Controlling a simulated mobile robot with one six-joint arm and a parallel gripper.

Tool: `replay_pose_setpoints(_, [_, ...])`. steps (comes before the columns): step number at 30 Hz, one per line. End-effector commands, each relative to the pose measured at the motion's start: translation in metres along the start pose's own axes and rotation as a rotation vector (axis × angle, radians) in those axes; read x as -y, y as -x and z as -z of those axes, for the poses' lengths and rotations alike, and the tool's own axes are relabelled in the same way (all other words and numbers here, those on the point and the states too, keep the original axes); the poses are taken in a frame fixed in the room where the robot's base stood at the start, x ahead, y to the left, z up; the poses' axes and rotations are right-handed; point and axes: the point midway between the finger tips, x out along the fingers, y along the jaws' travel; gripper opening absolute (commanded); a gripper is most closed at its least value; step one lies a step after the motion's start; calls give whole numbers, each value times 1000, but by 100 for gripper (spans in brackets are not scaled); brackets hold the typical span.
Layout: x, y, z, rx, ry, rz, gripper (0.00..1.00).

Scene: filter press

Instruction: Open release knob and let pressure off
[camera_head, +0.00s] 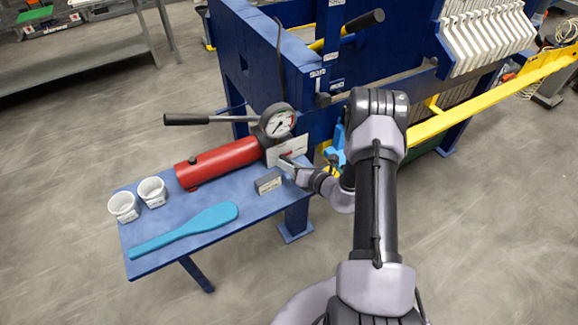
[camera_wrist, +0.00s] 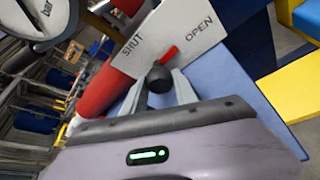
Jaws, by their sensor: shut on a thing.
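The release knob (camera_wrist: 160,77) is a small dark round knob with a red pointer, in front of a white plate (camera_wrist: 185,30) marked SHUT and OPEN. In the wrist view the red pointer leans up and right, between the two words. My gripper (camera_wrist: 160,88) is shut on the knob, one grey finger on each side. In the head view my gripper (camera_head: 290,160) reaches the plate (camera_head: 287,152) from the right and partly hides the knob. The round pressure gauge (camera_head: 277,122) stands above the red pump cylinder (camera_head: 220,162); its reading is too small to tell.
The blue bench (camera_head: 150,225) bears two white cups (camera_head: 124,207), a light-blue paddle (camera_head: 195,225) and a small grey block (camera_head: 268,184) near my gripper. A black-gripped lever (camera_head: 200,119) sticks out left above the cylinder. The blue press frame (camera_head: 255,60) stands close behind.

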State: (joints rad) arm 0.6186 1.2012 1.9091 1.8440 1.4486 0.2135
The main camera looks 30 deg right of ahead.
Motion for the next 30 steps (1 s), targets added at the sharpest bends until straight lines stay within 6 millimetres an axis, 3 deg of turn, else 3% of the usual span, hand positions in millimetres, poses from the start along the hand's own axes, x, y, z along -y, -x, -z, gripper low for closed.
replay_pose_setpoints(23, [1, 0, 0, 1, -94, -38, 0])
replay_pose_setpoints(24, [1, 0, 0, 1, -93, -38, 42])
replay_pose_setpoints(30, [1, 0, 0, 1, -93, -38, 42])
